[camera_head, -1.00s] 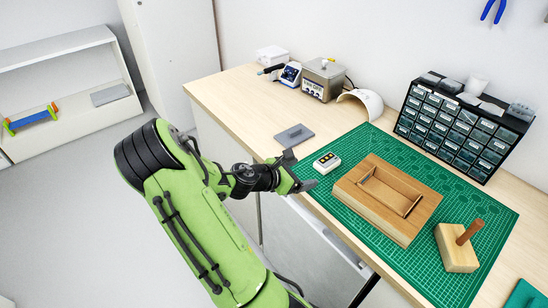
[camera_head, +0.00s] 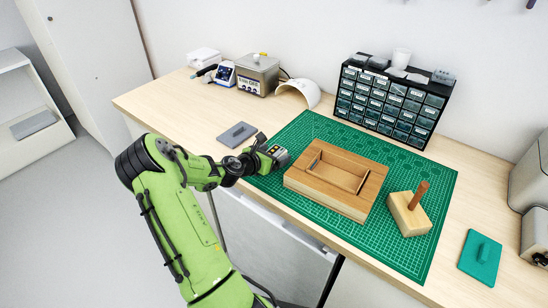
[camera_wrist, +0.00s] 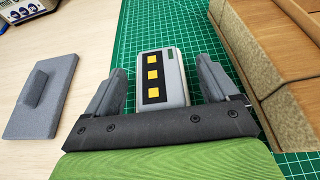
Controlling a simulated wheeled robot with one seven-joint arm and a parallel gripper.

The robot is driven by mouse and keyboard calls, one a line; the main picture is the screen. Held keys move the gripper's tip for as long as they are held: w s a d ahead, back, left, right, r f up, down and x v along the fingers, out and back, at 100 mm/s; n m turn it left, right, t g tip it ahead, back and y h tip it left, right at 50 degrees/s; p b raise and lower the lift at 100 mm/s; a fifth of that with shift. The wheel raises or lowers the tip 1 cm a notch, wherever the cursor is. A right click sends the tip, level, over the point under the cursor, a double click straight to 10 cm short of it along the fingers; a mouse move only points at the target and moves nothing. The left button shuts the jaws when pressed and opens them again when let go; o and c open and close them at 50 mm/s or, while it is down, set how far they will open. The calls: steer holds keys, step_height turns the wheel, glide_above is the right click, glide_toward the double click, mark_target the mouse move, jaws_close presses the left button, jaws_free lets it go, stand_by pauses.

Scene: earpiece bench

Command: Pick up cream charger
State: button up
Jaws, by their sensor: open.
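The charger (camera_wrist: 178,62) is a small pale box with a dark top panel and several yellow squares, at the left edge of the green mat (camera_head: 419,256). In the wrist view it lies flat between the two fingers of my gripper (camera_wrist: 160,80). My gripper is open, one finger on each side, with small gaps seemingly left beside the box. In the head view my gripper (camera_head: 270,154) reaches in over the bench edge and partly hides the charger (camera_head: 281,153).
A wooden tray block (camera_head: 331,204) stands close on the right of the gripper. A grey plate with a grip (camera_head: 236,134) lies on the left. A block with a peg (camera_head: 408,214), a drawer cabinet (camera_head: 385,111) and a teal plate (camera_head: 480,257) are farther off.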

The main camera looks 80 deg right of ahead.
mark_target(273, 152)
steer(key=shift+d+f, duration=0.1)
steer(key=shift+d, duration=0.1)
steer(key=shift+a, duration=0.1)
steer(key=shift+c, duration=0.3)
steer(key=c, duration=1.1)
steer(key=shift+o, duration=0.2)
step_height(273, 152, up, 10)
steer(key=p, duration=0.3)
